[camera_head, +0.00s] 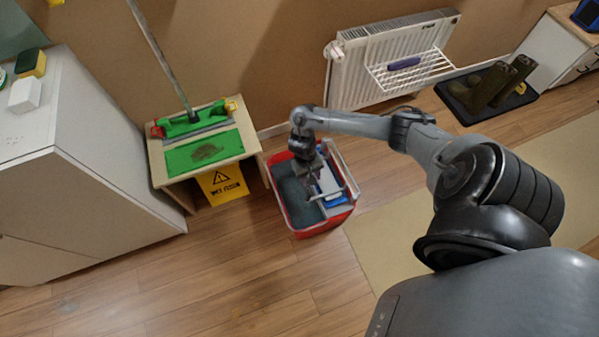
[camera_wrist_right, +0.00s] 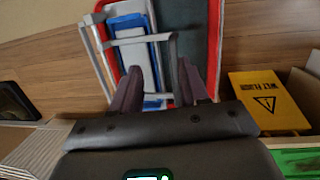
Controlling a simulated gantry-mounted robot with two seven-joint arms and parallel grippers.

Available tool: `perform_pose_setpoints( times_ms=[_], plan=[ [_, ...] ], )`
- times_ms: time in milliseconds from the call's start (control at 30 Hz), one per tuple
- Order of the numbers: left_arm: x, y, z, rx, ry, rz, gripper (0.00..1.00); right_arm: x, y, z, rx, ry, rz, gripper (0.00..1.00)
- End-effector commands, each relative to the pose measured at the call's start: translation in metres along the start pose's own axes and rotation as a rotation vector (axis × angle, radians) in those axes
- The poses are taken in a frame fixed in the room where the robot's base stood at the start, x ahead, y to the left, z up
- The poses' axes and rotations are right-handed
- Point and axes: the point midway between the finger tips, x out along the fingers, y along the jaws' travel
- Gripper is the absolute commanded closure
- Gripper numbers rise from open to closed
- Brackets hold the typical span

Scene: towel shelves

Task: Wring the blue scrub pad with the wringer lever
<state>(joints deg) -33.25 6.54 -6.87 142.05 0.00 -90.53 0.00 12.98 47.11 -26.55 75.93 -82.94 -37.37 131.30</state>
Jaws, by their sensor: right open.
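The blue scrub pad (camera_head: 337,200) is in the wringer part of the red bucket (camera_head: 308,232), under a pale plate. Blue also shows along that plate's edges in the right wrist view (camera_wrist_right: 126,21). The wringer lever is a grey crossbar (camera_wrist_right: 140,39) with a dark grip (camera_wrist_right: 173,62). My right gripper (camera_head: 311,182) is over the bucket. Its fingers (camera_wrist_right: 161,78) are open, with the dark grip between them, nearer the right finger in the wrist view. I cannot tell whether they touch. My left gripper is not in view.
Left of the bucket stands a wooden bench (camera_head: 160,170) with a green mat (camera_head: 205,153) and a mop head (camera_head: 190,122). A yellow wet-floor sign (camera_head: 222,184) is beneath it. A radiator (camera_head: 390,55) is behind. The floor in front of the bucket is clear.

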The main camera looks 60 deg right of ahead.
Motion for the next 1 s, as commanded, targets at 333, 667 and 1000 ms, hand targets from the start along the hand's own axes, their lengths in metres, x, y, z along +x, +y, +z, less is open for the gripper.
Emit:
perform_pose_setpoints(
  times_ms=[333, 667, 1000],
  plan=[
    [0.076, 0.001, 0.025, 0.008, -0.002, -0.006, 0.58, 0.012, -0.009, -0.081, 0.029, 0.138, -0.025, 0.56],
    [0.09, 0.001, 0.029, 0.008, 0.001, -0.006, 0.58, 0.023, -0.015, -0.09, 0.029, 0.152, -0.036, 0.56],
    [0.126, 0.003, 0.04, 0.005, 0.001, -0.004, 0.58, 0.073, -0.017, -0.097, 0.03, 0.151, -0.036, 0.56]
  ],
)
